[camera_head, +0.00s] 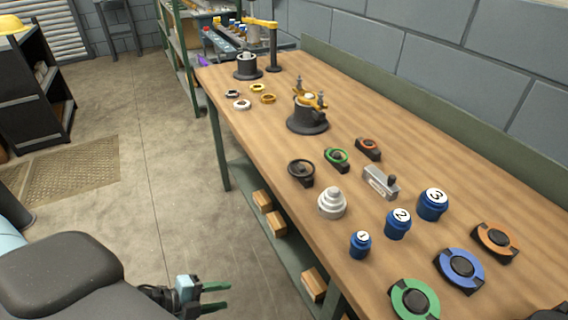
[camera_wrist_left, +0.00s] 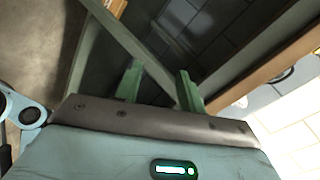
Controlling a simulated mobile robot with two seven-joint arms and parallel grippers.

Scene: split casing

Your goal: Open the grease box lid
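My left gripper (camera_head: 224,295) has green fingers and is at the bottom of the head view, off the bench's near side and well away from the box. In the left wrist view its fingers (camera_wrist_left: 159,75) are apart with nothing between them.
Near the box are a white stepped part (camera_head: 332,203), numbered blue jars (camera_head: 397,225), ringed dark parts (camera_head: 337,158) and coloured discs (camera_head: 461,268). A dark fixture with yellow clamps (camera_head: 307,118) stands farther back. The workbench (camera_head: 240,128) has a lower shelf with wooden blocks (camera_head: 275,222).

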